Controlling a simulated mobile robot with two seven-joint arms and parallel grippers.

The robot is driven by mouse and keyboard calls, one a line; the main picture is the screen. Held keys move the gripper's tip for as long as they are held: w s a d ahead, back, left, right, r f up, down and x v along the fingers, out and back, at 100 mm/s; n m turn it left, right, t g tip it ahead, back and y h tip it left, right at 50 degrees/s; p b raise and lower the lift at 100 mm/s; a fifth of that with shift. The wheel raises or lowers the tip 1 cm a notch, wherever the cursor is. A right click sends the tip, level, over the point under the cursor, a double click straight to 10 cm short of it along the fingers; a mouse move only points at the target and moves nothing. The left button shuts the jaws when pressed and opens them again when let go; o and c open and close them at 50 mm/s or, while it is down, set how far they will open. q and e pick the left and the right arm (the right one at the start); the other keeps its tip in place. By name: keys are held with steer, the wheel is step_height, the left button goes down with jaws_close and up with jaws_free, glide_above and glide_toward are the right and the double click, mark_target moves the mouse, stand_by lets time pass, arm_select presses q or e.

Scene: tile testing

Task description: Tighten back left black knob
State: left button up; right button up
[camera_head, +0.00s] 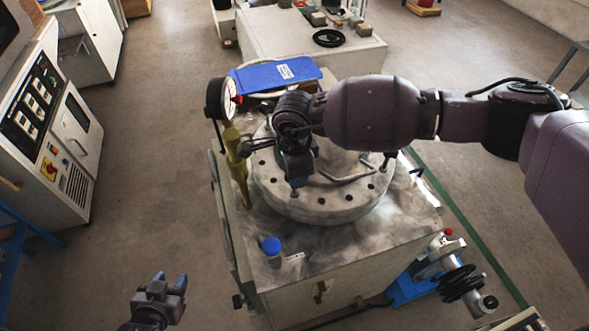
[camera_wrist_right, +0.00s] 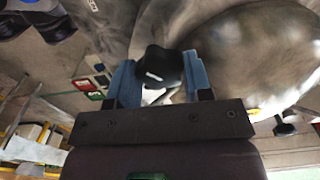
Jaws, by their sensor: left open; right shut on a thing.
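A round grey metal test vessel (camera_head: 330,207) with a ring of holes in its rim stands on a metal-topped cabinet. My right arm reaches over it from the right. The knob is hard to make out in the head view. My left gripper (camera_head: 170,280) is open and empty, low at the left, away from the cabinet.
A dial gauge (camera_head: 230,98) and a yellow-green upright fitting (camera_head: 236,165) stand close to my right gripper. A blue folder (camera_head: 275,75) lies behind. A control cabinet (camera_head: 45,120) is at left, with clear floor between.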

steer(key=o, duration=0.9)
step_height(320, 180, up, 11)
steer(key=shift+f, duration=0.1)
stand_by(0.6)
